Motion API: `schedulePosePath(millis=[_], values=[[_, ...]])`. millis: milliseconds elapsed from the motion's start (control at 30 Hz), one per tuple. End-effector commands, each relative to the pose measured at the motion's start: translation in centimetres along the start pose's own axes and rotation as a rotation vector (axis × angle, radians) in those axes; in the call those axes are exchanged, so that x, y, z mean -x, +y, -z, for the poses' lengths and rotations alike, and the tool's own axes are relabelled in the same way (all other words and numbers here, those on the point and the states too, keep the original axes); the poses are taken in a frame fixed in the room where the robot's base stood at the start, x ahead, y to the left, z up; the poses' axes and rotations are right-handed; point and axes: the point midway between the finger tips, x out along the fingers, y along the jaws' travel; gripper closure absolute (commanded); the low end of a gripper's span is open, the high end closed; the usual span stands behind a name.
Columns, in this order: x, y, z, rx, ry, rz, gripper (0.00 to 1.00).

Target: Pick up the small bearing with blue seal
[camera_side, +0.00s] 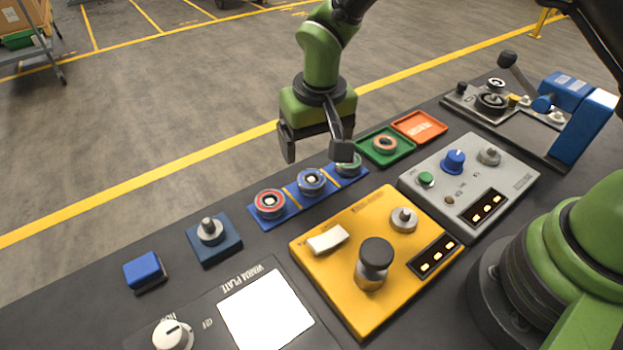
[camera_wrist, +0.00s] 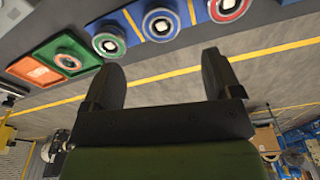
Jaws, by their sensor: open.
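The bearing with the blue seal (camera_side: 311,182) sits in the middle of a blue tray (camera_side: 291,192), between a red-sealed bearing (camera_side: 270,204) and a green-sealed bearing (camera_side: 348,165). In the wrist view the blue-sealed bearing (camera_wrist: 160,22) shows near the top edge, above the gap between the fingers. My gripper (camera_side: 316,152) is open and empty. It hangs above and behind the tray, apart from the bearings. In the wrist view both dark fingers of my gripper (camera_wrist: 162,68) stand wide apart with floor showing between them.
A green tray (camera_side: 367,154) holding an orange-sealed bearing (camera_side: 385,144) and an empty orange tray (camera_side: 419,127) lie right of the blue tray. A yellow panel (camera_side: 330,275) with a tall black knob (camera_side: 375,257) stands in front. A blue block with a post (camera_side: 212,238) is left.

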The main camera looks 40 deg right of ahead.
Motion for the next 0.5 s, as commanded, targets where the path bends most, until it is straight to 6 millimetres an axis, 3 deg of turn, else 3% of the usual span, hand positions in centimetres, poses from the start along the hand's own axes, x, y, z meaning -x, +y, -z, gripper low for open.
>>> schedulePosePath(millis=[500], values=[[-6.6, -0.2, -0.3, 0.000, -0.003, -0.001, 0.16]])
